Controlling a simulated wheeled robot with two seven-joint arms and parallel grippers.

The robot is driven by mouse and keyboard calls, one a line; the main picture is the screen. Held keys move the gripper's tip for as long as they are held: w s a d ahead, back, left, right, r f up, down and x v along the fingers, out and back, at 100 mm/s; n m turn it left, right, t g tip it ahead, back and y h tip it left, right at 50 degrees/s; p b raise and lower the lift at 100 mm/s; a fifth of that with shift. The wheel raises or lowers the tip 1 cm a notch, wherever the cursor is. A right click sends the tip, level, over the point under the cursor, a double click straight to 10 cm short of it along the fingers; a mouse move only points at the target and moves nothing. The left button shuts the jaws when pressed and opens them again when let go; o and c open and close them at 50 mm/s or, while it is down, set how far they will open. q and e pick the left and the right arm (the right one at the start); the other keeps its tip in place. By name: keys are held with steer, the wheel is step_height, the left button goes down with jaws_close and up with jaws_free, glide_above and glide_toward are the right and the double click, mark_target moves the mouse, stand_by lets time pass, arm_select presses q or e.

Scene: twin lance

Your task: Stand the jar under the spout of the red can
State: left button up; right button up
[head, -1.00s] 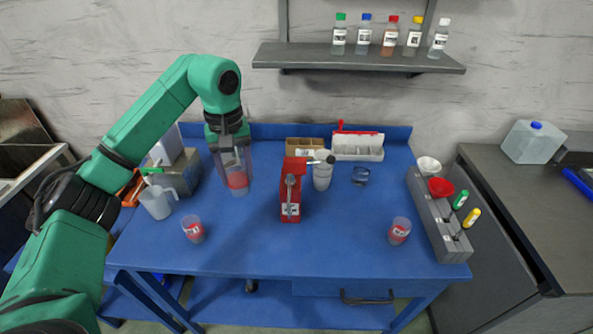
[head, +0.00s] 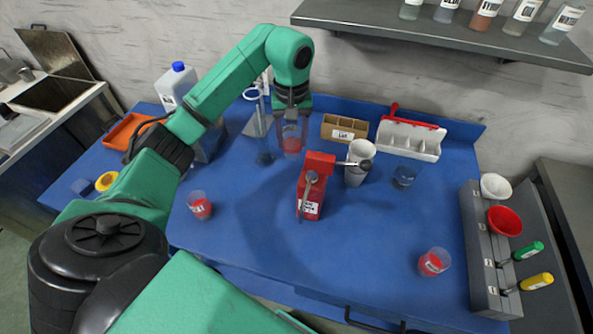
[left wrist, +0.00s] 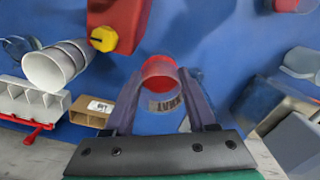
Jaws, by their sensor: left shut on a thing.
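My left gripper (head: 291,125) is shut on a clear jar (head: 291,142) with red contents, behind and slightly left of the red can (head: 318,168). The jar looks upright; I cannot tell if it touches the table. In the left wrist view the jar (left wrist: 160,74) sits between the two fingers of the gripper (left wrist: 163,105), its label partly visible. The red can (left wrist: 120,22) is up and left of it there, with a yellow knob. In the head view the can has a grey lever at its front and a rod towards a white cup. My right gripper is not in view.
Two more red-filled jars stand at left (head: 200,205) and right (head: 434,262). A grey rack (head: 487,250) lines the right edge. The blue front middle is clear.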

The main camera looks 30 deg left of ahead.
arm_select(q)
step_height(320, 180, down, 12)
steer(key=p, duration=0.3)
steer(key=shift+w, duration=0.1)
steer(key=shift+f, duration=0.25)
steer(key=o, duration=1.3)
steer(key=shift+o, duration=0.2)
steer(key=shift+r, duration=0.1)
